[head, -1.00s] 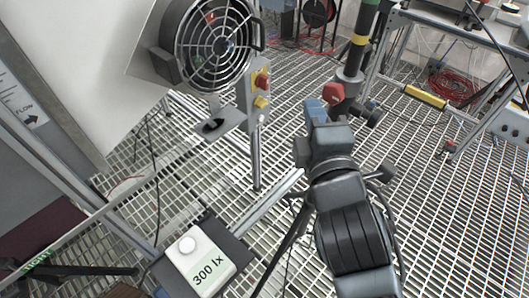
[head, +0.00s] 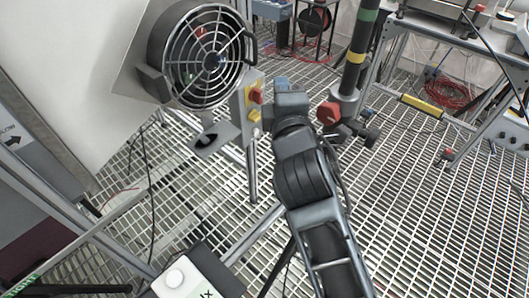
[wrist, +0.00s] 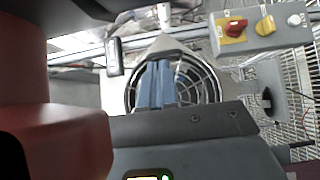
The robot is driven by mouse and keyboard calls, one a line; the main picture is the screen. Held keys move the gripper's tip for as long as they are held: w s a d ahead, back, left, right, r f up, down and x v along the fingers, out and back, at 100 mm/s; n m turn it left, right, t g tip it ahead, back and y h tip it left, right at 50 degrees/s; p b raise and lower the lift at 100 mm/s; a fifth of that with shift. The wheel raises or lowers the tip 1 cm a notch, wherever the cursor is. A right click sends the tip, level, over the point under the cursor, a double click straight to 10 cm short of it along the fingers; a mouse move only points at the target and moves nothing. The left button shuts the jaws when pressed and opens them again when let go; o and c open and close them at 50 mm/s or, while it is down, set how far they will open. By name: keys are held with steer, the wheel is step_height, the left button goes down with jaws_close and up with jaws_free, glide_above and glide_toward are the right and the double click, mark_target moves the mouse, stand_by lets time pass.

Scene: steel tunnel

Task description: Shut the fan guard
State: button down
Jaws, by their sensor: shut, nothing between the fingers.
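The fan guard (head: 205,55) is a round wire grille on the dark fan housing (head: 163,35), at the upper left in the head view. A dark handle (head: 250,47) stands out from its right side, and a dark block (head: 154,83) sits at its lower left. I cannot tell whether a gap separates guard and housing. The grille (wrist: 200,80) also shows in the wrist view, partly hidden behind my fingers. My gripper (head: 282,81) is shut and empty, right of the fan and apart from the handle; its blue fingers (wrist: 155,84) overlap the grille in the wrist view.
A control box (head: 252,105) with red and yellow knobs stands below right of the fan, close to my gripper. A post with a red knob (head: 328,113) stands right of my arm. A white box (head: 182,280) lies at the bottom. Grating floor is open at right.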

steer(key=s+a+b, duration=0.3)
steer(key=s+b, duration=0.2)
steer(key=s, duration=1.4)
steer(key=s+d+f+m+g+p, duration=0.1)
steer(key=s+d+f+m+g, duration=0.2)
steer(key=s+d+f+m, duration=0.65)
steer(key=s+d+m+h+p, duration=0.1)
steer(key=s+d+m+h, duration=0.2)
steer(key=s+d+m, duration=0.7)
steer(key=s+d+f, duration=0.1)
steer(key=s+d, duration=0.4)
steer(key=s, duration=0.2)
steer(key=shift+s, duration=0.3)
steer(key=c, duration=1.8)
jaws_free()
steer(key=shift+m, duration=0.25)
